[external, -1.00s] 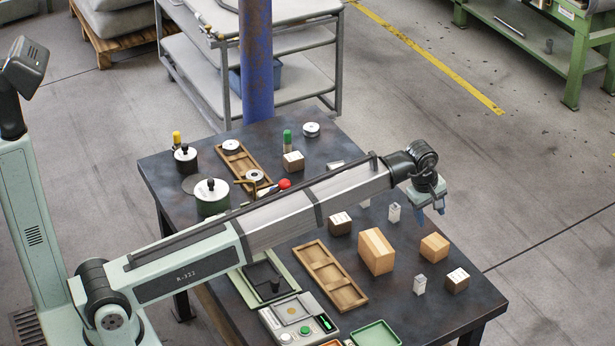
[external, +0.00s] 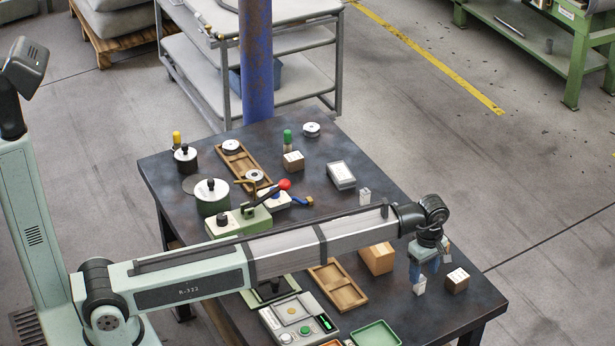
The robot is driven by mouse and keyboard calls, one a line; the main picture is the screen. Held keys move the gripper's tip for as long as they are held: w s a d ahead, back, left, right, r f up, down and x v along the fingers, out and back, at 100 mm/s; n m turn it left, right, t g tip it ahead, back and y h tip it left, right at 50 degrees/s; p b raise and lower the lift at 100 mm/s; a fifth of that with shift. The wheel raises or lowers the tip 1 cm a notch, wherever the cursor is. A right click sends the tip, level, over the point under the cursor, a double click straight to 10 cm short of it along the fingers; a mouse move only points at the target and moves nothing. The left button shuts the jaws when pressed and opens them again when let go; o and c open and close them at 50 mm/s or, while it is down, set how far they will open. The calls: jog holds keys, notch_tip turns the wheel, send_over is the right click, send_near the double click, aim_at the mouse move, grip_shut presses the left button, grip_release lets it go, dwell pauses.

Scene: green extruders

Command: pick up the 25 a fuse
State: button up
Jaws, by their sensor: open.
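My gripper (external: 424,273) has blue fingers and is open, pointing down over the right part of the dark table. A small pale block-like piece (external: 419,286) stands upright directly below or between the fingertips; I cannot tell whether they touch it. A similar pale piece (external: 364,196) stands farther back, beyond my arm. These may be fuses, but their markings are too small to read, so I cannot tell which is the 25 A fuse. My arm hides part of the table's middle.
A brown cube with a white top (external: 458,281) stands close to the right of my gripper. A wooden block (external: 377,260) and a wooden tray (external: 339,288) lie to its left. A green tray (external: 376,335) is at the front. The table's right corner is bare.

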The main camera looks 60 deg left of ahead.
aim_at(421, 276)
jog(key=shift+a+f, duration=0.2)
jog(key=shift+f, duration=1.2)
jog(key=shift+a+f, duration=0.2)
jog(key=shift+f, duration=1.2)
jog(key=shift+c, duration=0.2)
jog(key=c, duration=1)
grip_shut()
jog(key=shift+r, duration=0.15)
